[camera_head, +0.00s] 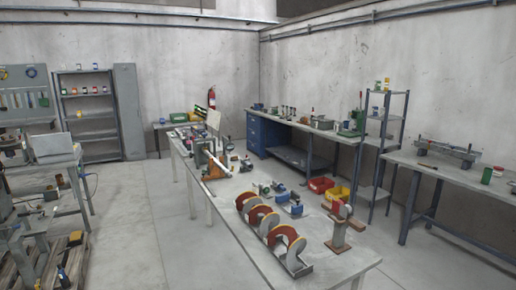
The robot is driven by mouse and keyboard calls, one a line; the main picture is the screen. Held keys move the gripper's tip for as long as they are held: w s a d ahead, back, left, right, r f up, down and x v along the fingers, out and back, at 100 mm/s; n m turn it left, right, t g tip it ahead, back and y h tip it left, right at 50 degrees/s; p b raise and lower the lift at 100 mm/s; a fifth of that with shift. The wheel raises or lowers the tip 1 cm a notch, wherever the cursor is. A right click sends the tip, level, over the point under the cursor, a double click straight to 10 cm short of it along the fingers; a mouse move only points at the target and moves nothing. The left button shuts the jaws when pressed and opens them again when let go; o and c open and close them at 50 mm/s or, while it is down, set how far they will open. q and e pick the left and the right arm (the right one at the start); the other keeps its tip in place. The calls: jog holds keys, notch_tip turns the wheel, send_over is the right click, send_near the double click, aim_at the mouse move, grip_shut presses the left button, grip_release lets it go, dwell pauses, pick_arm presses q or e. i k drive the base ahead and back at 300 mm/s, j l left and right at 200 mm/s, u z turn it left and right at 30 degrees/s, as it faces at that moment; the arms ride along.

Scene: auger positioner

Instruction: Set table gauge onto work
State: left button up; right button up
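A red and cream spiral auger (272,232) lies along the near part of the long work table (240,266). A brown stand with a red block and a pale round part (340,228) stands to its right, apart from it. Farther back on the same table is a positioner-like fixture with an orange-brown base (214,170). Small blue and grey tools or gauges (290,200) lie between the auger and the bins. I cannot tell which of these items is the table gauge. Neither of my grippers shows in this view.
A red bin (320,185) and a yellow bin (337,194) sit by the table's right edge. A bench with a clamped part (447,150) stands at right, a narrow shelf rack (385,150) behind. Floor left of the table (130,220) is clear. A cluttered bench and pallet stand at far left.

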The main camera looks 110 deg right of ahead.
aim_at(227, 145)
jog(key=z, duration=3.35)
jog(key=i+j+u, duration=0.25)
jog(key=i, duration=0.15)
jog(key=i+u, duration=0.2)
jog(key=i, duration=0.25)
jog(key=i+j+u, duration=0.1)
jog(key=i+u, duration=0.15)
jog(key=i, duration=1.35)
jog(key=i+z, duration=0.3)
jog(key=i+j+z, duration=0.65)
jog(key=i, duration=0.2)
jog(key=i+j+z, duration=0.15)
jog(key=z, duration=0.25)
jog(key=i+j+z, duration=0.2)
jog(key=z, duration=0.2)
jog(key=i+j+z, duration=0.15)
jog(key=j+z, duration=0.25)
jog(key=i+j+z, duration=0.1)
jog(key=j+z, duration=0.65)
jog(key=i+j, duration=0.05)
jog(key=j, duration=0.05)
